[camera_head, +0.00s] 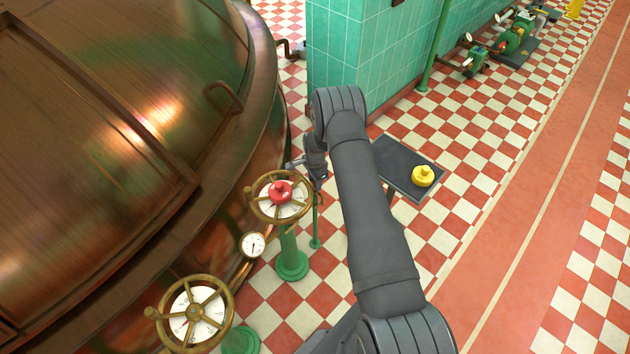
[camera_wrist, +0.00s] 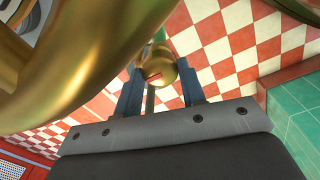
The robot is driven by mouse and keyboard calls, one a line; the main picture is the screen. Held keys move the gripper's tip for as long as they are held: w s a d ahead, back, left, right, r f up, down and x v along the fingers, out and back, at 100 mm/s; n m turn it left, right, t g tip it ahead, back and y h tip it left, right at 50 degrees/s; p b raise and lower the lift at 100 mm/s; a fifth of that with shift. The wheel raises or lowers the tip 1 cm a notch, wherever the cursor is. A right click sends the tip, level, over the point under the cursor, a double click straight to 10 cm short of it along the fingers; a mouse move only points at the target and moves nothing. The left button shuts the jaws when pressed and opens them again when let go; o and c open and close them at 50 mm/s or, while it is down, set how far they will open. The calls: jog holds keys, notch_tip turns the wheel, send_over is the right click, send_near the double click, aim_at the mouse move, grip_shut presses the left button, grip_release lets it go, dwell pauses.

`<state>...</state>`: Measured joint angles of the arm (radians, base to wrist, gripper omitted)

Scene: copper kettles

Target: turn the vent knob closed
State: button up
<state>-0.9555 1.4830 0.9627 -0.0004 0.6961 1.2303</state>
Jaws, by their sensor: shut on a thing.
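The vent knob (camera_wrist: 157,66) is a small round brass knob with a short red mark, on top of a thin post. In the wrist view my gripper (camera_wrist: 160,82) has its two blue fingers on either side of it, shut on it. In the head view my gripper (camera_head: 317,174) is low beside the right rim of the handwheel with the red hub. The knob is too small and covered to make out clearly there. The thin green post (camera_head: 315,225) stands below my gripper.
A brass handwheel (camera_head: 258,208) with a red hub (camera_head: 279,191) is just left of my gripper, and its rim looms close in the wrist view. A second handwheel (camera_head: 160,313) and a gauge (camera_head: 253,244) are nearer. The copper kettle (camera_head: 130,160) fills the left.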

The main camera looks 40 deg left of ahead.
jog(key=o, duration=1)
jog(key=shift+r, duration=0.1)
notch_tip(320, 180, up, 17)
jog(key=shift+r, duration=0.15)
notch_tip(320, 180, down, 18)
jog(key=shift+r, duration=0.25)
dwell(0.5)
